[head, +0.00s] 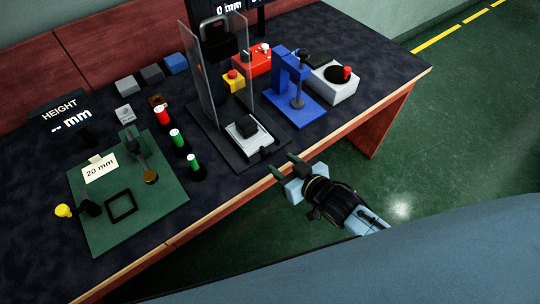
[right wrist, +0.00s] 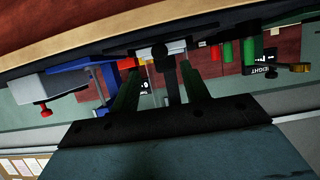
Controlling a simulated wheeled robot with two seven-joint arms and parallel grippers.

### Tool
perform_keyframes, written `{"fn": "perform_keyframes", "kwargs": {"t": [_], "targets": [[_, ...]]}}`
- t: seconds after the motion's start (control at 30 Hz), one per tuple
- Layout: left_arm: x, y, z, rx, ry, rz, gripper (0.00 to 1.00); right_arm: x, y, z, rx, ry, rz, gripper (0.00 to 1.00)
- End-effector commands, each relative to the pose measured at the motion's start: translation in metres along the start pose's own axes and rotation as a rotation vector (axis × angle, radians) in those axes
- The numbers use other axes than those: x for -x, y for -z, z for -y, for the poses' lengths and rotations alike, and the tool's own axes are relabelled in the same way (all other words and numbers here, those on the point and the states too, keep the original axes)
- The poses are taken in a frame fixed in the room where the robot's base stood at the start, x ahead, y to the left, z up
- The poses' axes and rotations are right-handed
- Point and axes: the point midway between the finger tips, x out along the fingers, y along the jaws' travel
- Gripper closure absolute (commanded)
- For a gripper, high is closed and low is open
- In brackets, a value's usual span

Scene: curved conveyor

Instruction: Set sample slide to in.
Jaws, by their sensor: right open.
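The sample slide (head: 236,138) is a pale plate with a black block (head: 246,124) on it. It sits at the front part of a dark base (head: 212,132), forward of the upright with the black handle, near the lower ends of the clear panels (head: 214,70). A small dark knob (head: 265,152) stands at its front edge. My right gripper (head: 281,162) is open and empty, just off the table's front edge and close to the knob. In the right wrist view, a dark post (right wrist: 168,65) shows between the open fingers (right wrist: 161,75), apart from them. My left gripper is out of view.
A blue press (head: 292,90) and a grey box with a red knob (head: 332,82) stand to the right.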

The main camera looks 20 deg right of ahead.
Motion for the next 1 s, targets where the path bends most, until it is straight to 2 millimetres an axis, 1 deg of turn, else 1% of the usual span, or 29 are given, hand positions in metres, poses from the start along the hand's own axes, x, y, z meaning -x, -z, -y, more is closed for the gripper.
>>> {"fn": "perform_keyframes", "kwargs": {"t": [0.03, 0.1, 0.3, 0.4, 0.5, 0.77, 0.87, 1.0], "targets": [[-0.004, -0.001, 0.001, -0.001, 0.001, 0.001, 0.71, -0.013, -0.001, 0.0, 0.0, 0.0, -0.002, 0.54], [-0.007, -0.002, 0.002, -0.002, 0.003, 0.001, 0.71, -0.027, -0.001, 0.0, 0.001, -0.001, -0.002, 0.54], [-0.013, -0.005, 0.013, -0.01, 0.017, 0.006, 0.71, -0.057, -0.001, 0.0, 0.0, 0.0, 0.0, 0.54], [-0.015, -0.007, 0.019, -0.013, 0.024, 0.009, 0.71, -0.065, -0.001, 0.0, 0.0, 0.0, 0.0, 0.54], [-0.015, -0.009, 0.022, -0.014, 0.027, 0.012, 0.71, -0.069, -0.001, 0.001, 0.0, 0.001, 0.001, 0.54], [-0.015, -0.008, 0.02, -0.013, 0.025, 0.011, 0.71, -0.069, 0.0, 0.001, 0.0, 0.001, 0.001, 0.54], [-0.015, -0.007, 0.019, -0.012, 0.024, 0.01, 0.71, -0.069, -0.001, 0.001, 0.0, 0.0, 0.001, 0.66], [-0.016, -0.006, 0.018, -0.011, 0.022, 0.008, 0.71, -0.069, -0.001, 0.0, 0.0, 0.0, 0.001, 0.84]]}}
